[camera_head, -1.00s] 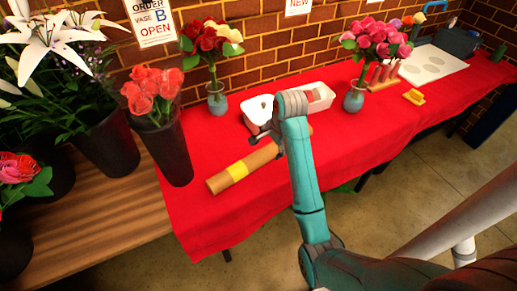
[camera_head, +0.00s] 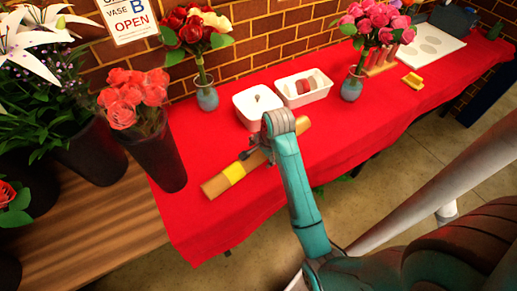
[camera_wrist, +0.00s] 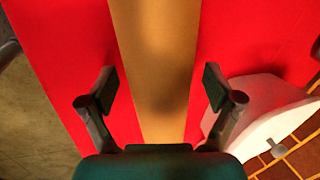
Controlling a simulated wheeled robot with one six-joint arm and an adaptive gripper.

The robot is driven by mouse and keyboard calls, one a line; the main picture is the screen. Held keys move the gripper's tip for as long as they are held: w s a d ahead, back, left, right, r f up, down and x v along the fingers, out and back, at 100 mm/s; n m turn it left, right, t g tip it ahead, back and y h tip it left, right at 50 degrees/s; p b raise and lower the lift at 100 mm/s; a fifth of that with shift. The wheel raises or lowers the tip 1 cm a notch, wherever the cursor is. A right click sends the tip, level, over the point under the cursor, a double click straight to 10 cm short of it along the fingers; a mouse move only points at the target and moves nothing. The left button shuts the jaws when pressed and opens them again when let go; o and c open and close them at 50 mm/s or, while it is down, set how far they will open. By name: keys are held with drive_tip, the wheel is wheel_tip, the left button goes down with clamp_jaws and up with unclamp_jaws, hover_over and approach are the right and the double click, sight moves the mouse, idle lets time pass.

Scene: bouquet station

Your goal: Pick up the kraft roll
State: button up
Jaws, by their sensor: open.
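The kraft roll (camera_head: 214,186) is a long brown tube with a yellow band (camera_head: 233,173). It lies slantwise on the red table cloth, near the table's left end. My gripper (camera_head: 252,157) is above the middle of the roll, and my arm hides part of it. In the wrist view the roll (camera_wrist: 157,60) runs from the top edge down between my two open fingers (camera_wrist: 160,88). There is red cloth on both sides of the roll, and the fingers stand apart from it. Nothing is held.
Two white trays (camera_head: 237,104) (camera_head: 322,92) stand just behind the roll; one also shows at lower right in the wrist view (camera_wrist: 250,112). A dark bucket of coral roses (camera_head: 160,160) stands left of the roll. Vases with red (camera_head: 207,98) and pink flowers (camera_head: 352,88) stand farther back.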

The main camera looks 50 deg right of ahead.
clamp_jaws()
idle(0.3)
drive_tip(key=shift+r, duration=0.1)
